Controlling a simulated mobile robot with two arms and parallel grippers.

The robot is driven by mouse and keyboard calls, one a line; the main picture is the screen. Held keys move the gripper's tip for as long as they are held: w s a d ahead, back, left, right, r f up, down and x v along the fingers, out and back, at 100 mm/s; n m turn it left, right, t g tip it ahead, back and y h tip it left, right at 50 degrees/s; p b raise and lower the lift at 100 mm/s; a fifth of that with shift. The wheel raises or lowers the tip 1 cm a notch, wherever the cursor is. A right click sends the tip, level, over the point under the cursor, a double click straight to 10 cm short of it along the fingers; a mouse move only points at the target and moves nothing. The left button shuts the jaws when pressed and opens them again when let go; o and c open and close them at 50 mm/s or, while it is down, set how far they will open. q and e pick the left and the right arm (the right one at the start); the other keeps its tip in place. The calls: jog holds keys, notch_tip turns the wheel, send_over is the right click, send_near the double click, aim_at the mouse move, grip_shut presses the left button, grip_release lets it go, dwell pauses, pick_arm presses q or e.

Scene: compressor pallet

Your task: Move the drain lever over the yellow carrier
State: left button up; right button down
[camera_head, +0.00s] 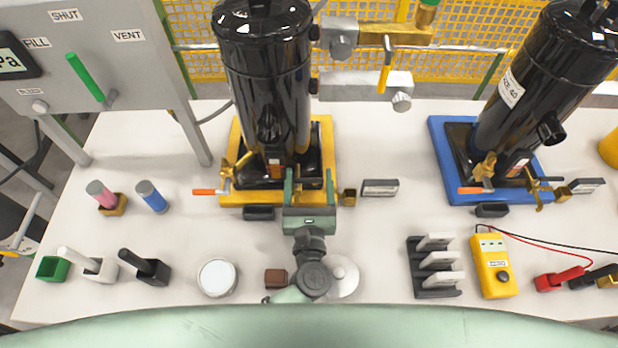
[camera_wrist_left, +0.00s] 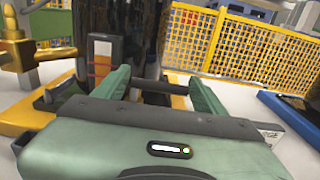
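The yellow carrier (camera_head: 326,130) holds an upright black vessel (camera_head: 265,80) at the middle of the table. Its drain lever (camera_head: 206,191) has an orange-red grip and sticks out left from a brass valve (camera_head: 236,170) at the carrier's front left. In the left wrist view the brass valve (camera_wrist_left: 18,52) is at the far left, and the carrier (camera_wrist_left: 20,122) shows below it. My left gripper (camera_head: 309,178) is over the carrier's front right, to the right of the lever. Its two fingers (camera_wrist_left: 162,88) are apart, with nothing seen held between them. My right gripper is not in view.
A blue carrier (camera_head: 440,135) with a second vessel stands at right. Front left are a green box (camera_head: 53,268), pink and blue cylinders and black and white handled pieces. A yellow meter (camera_head: 492,265) and black rack stand front right. A grey panel (camera_head: 90,60) rises at left.

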pick_arm(q)
jog(key=shift+m+h, duration=0.3)
jog(key=h, duration=0.1)
jog(key=m+h+b, duration=0.1)
jog(key=shift+s+a+f+m+h, duration=0.1)
jog(key=shift+s+m+h, duration=0.2)
jog(key=shift+h, duration=0.1)
jog(key=shift+s+f+m+g+h+b, duration=0.15)
jog(key=shift+m+g+h+b, duration=0.3)
jog(key=shift+m+h, duration=0.5)
jog(key=shift+s+a+r+m+g+h+b, duration=0.15)
jog(key=shift+m+g+h+b, duration=0.45)
jog(key=shift+h+b, duration=0.35)
jog(key=shift+s+m+g+h+b, duration=0.2)
jog(key=shift+m+g+h+b, duration=0.4)
jog(key=shift+h, duration=0.55)
jog(key=shift+s+a+r+m+g+h+b, duration=0.15)
jog(key=shift+m+g+h+b, duration=0.3)
jog(key=shift+m+h+b, duration=0.45)
jog(key=shift+d, duration=0.1)
jog(key=o, duration=1.4)
jog(key=shift+c, duration=0.2)
